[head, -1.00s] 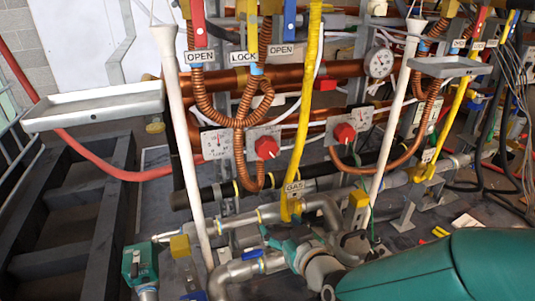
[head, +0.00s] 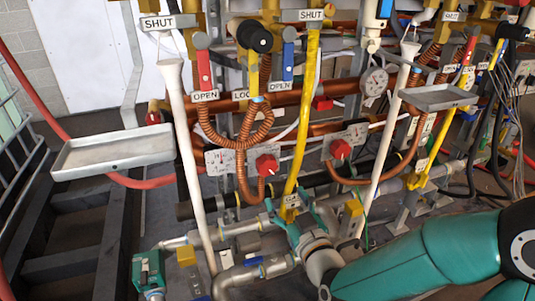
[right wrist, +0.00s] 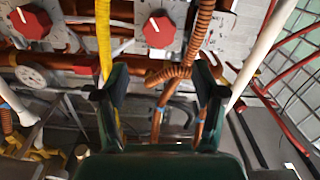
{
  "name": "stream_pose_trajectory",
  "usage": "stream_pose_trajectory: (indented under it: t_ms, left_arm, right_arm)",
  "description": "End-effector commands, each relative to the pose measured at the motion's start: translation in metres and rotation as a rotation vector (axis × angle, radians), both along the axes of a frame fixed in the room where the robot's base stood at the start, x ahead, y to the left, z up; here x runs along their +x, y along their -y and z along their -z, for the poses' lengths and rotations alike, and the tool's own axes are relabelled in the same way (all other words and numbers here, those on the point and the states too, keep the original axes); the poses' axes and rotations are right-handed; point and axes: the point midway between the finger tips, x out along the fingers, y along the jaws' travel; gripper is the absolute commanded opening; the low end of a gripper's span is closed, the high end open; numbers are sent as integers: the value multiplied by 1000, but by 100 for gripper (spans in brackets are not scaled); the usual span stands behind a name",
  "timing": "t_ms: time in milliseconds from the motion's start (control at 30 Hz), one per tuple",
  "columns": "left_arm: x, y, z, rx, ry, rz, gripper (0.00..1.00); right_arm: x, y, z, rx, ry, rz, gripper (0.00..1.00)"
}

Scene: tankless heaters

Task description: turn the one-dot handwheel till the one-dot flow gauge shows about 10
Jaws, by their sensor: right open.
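Two red handwheels with white gauge plates are in the head view. The left handwheel (head: 267,165) has its gauge plate (head: 222,161) at its left; the right handwheel (head: 341,149) has its gauge plate (head: 356,133) beside it. Dot marks and needle readings are too small to tell. My right gripper (head: 292,208) is low in front of the yellow pipe, below and right of the left handwheel. In the right wrist view it (right wrist: 160,88) is open and empty, its fingers apart; one red handwheel (right wrist: 158,30) shows beyond them, another (right wrist: 28,22) upper left. My left gripper is not in view.
A yellow pipe (head: 302,130) drops between the handwheels, close to my right gripper. White posts (head: 186,140) and copper coils (head: 240,125) crowd the area. Grey trays stand left (head: 112,152) and right (head: 438,97). A round gauge (head: 374,82) hangs higher up.

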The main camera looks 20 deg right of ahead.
Motion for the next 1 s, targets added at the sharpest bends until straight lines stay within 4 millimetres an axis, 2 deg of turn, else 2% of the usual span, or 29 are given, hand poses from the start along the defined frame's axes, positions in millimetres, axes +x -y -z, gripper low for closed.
stream_pose_trajectory:
  t_ms: [33, 200, 500, 700, 1000]
  left_arm:
    - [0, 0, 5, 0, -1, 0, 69]
    - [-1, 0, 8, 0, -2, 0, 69]
    - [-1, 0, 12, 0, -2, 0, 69]
    - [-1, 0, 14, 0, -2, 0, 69]
    - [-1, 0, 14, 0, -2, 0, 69]
  right_arm:
    - [14, 0, 1, 0, 7, 2, 69]
    - [52, -1, 1, -1, 8, 3, 69]
    - [111, -3, 1, -1, 7, 3, 69]
    - [131, -3, 0, -1, 7, 3, 69]
    - [135, -4, 0, 0, 6, 3, 69]
